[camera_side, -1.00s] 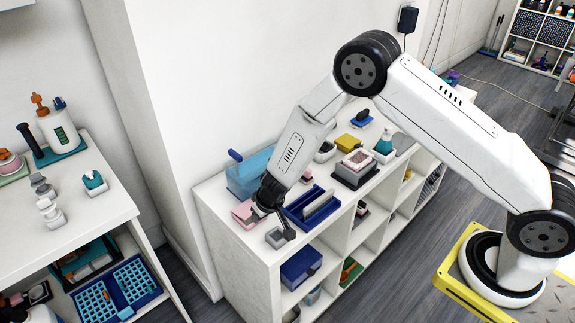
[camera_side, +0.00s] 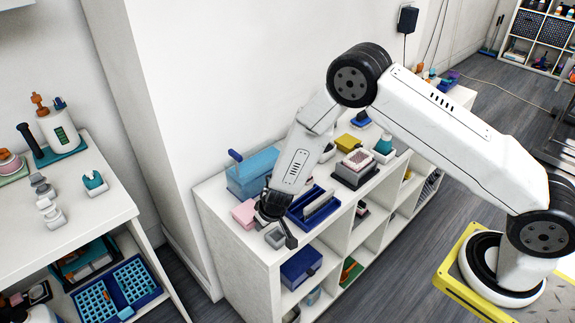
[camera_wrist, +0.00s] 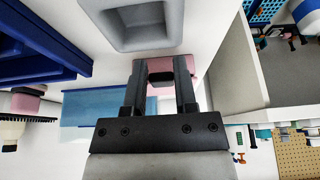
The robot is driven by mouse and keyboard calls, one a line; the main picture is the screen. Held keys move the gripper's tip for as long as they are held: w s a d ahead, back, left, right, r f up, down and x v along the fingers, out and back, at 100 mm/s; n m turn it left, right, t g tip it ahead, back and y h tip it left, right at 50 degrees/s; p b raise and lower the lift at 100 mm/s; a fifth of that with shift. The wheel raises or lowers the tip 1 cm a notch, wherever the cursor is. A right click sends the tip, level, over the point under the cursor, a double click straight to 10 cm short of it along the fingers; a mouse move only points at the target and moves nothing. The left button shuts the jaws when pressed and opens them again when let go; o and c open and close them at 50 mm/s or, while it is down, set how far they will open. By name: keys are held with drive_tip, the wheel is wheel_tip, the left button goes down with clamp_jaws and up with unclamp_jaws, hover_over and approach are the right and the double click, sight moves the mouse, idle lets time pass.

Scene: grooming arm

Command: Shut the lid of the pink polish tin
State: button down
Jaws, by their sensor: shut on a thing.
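The pink polish tin (camera_side: 243,214) sits near the front left corner of the white shelf top in the side view. My gripper (camera_side: 259,218) is low over the shelf top at the tin's right edge. In the wrist view my gripper (camera_wrist: 158,72) has its two dark fingers on either side of a dark tab-like part at the pink tin (camera_wrist: 189,66). It is shut on the tin there, with a gap between the fingers. The fingers hide part of the tin, and I cannot tell how far its lid is open.
A grey dish (camera_side: 275,237) lies right beside my gripper. A blue rack (camera_side: 301,216) stands close on the right, and a translucent blue box (camera_side: 247,180) stands behind. Other grooming items crowd the shelf top further right. The shelf's front edge is near.

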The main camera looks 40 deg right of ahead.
drive_tip(key=shift+s+f, duration=0.15)
drive_tip(key=shift+s, duration=0.05)
drive_tip(key=shift+c, duration=2)
unclamp_jaws()
drive_tip(key=shift+w, duration=0.15)
drive_tip(key=shift+r, duration=0.25)
drive_tip(key=shift+s+r, duration=0.25)
drive_tip(key=shift+r, duration=0.4)
drive_tip(key=v, duration=0.6)
drive_tip(key=shift+s, duration=0.15)
